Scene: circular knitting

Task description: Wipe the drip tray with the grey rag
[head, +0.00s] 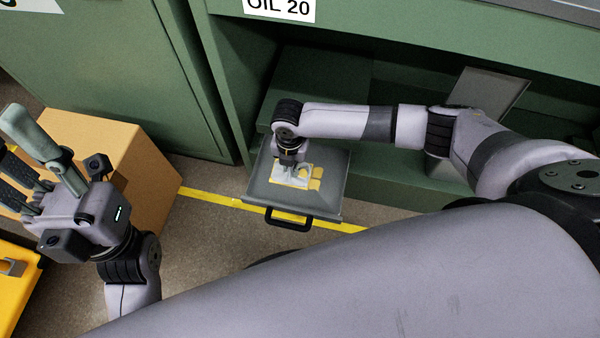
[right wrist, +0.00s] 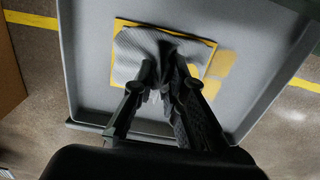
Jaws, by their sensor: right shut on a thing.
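The drip tray (head: 262,192) is a grey shallow pan with a black front handle (head: 288,222), standing out from the green cabinet. Its floor and rim also fill the right wrist view (right wrist: 88,65). The light grey ribbed rag (right wrist: 135,52) lies bunched on the tray floor. My right gripper (right wrist: 165,88) points down and is shut on the rag's middle. Yellow patches (right wrist: 222,65) show right of the rag, and a thin yellow outline runs around it. My left gripper (head: 30,175) is raised at the left, away from the tray; a grey-green handle-shaped piece (head: 32,138) shows at it.
A cardboard box (head: 150,180) stands between my left gripper and the tray. A yellow case (head: 18,285) is at the lower left. Green cabinet walls (head: 150,70) and a shelf labelled OIL 20 (head: 280,8) enclose the back. A yellow line (head: 205,197) crosses the floor.

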